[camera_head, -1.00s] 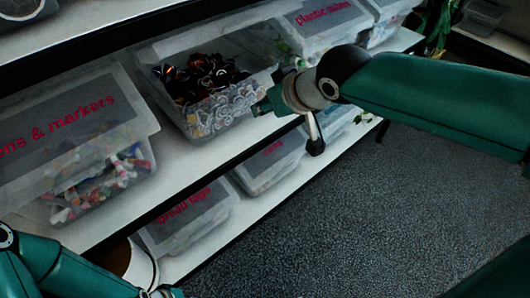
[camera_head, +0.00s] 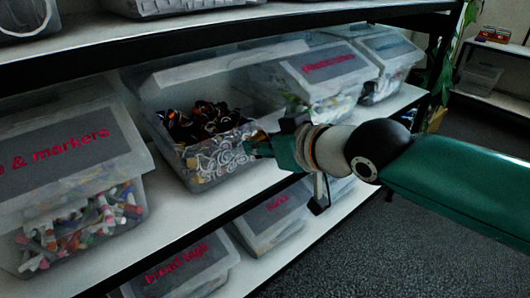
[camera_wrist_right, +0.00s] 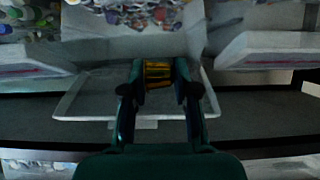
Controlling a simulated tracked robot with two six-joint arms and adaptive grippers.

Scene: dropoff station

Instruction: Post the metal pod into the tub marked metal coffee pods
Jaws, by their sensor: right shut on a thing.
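My right gripper (camera_head: 256,146) is at the front right rim of an open clear tub (camera_head: 202,184) on the middle shelf. In the right wrist view my right gripper (camera_wrist_right: 158,82) is shut on a gold, ribbed metal pod (camera_wrist_right: 158,72). In the head view the pod is mostly hidden by the fingers. The tub holds many dark, brown and silvery pods (camera_head: 207,120). Its lid is open, and I cannot read a label on it. My left gripper is out of view.
The markers tub (camera_head: 75,215) stands to the left, and a tub with a red-lettered lid (camera_head: 325,70) to the right. Lidded tubs, one marked bread tags (camera_head: 185,265), fill the shelf below. The upper shelf edge (camera_head: 250,35) runs overhead. Open floor (camera_head: 400,250) lies at lower right.

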